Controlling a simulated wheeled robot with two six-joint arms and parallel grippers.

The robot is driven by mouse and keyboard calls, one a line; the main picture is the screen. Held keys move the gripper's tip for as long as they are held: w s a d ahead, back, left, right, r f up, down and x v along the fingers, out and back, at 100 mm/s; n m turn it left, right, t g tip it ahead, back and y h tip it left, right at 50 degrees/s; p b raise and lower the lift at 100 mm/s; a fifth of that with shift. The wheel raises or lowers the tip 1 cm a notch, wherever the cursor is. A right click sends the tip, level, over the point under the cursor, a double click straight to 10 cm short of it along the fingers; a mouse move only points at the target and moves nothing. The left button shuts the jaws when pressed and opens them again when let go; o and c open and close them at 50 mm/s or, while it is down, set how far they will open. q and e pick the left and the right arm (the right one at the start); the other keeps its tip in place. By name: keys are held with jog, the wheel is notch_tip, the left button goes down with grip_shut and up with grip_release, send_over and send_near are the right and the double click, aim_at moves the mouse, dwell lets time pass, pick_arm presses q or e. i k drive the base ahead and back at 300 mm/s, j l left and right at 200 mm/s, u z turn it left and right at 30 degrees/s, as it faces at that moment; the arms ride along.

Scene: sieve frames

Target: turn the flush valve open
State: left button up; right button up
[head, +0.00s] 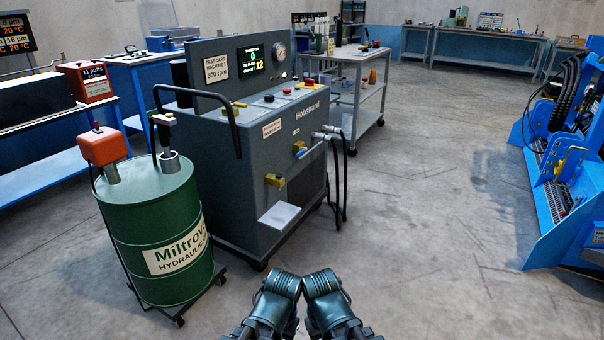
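No label that I can read marks the flush valve. The grey hydraulic test machine (245,165) has a brass valve with a pale lever (310,150) on its front; the lever slants up to the right. A second brass fitting (275,181) sits lower on the same front. On the blue rig at the right edge, a yellow valve body (559,168) carries a pale handle. Dark rounded links of both my arms show at the bottom centre, close together and well short of the machine. My gripper fingers do not show, and nothing is seen held.
A green oil drum (160,240) on a wheeled dolly stands left of the machine. Two black hoses (338,180) hang at its right side. A grey trolley (365,85) stands behind. Blue benches (60,165) line the left. The concrete floor (440,220) between machine and blue rig (550,220) is clear.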

aim_at(303, 148)
jog(key=i+z, duration=0.3)
jog(key=i, duration=0.25)
jog(key=i+z, duration=0.25)
jog(key=i, duration=0.3)
jog(key=i+j+z, duration=0.3)
jog(key=i, duration=0.2)
